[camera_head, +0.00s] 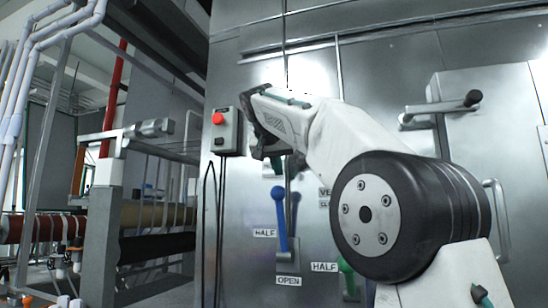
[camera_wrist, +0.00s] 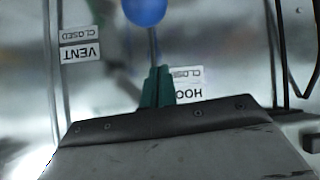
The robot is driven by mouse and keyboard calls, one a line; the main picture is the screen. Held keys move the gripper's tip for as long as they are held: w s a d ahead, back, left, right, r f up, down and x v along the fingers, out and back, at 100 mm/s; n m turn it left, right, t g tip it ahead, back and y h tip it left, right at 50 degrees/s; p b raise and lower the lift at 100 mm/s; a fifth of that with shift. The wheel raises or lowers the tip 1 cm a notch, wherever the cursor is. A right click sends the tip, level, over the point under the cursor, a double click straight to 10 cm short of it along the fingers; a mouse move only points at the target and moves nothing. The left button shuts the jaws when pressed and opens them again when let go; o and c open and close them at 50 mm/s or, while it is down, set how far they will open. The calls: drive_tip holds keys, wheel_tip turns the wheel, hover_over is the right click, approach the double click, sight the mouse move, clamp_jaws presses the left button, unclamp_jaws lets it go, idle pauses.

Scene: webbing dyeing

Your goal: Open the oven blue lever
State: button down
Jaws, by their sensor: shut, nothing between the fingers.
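The blue lever (camera_head: 280,218) is on the steel oven front in the head view. It stands nearly upright, its rounded blue end uppermost, between a HALF label and an OPEN label below. My gripper (camera_head: 276,166) is just above the lever's blue end in this view. In the wrist view, a blue ball-shaped end (camera_wrist: 146,10) shows at the top edge, cut off by the frame. The green fingers of my gripper (camera_wrist: 158,72) are together and empty, a little apart from the blue end in the picture. I cannot tell the depth gap between them.
A green lever (camera_head: 347,278) is at lower right, partly behind my arm, beside another HALF label. A box with a red button (camera_head: 227,131) is on the panel's left. VENT (camera_wrist: 80,52) and HOOD (camera_wrist: 188,94) labels appear upside down. Pipes and rollers stand at left.

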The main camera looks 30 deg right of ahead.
wheel_tip(320, 180, down, 3)
drive_tip(key=shift+s+d+f, duration=0.1)
drive_tip(key=shift+s+d, duration=0.05)
drive_tip(key=shift+s+a+f, duration=0.3)
drive_tip(key=shift+a+f, duration=0.05)
drive_tip(key=shift+f, duration=0.1)
drive_tip(key=shift+s, duration=0.1)
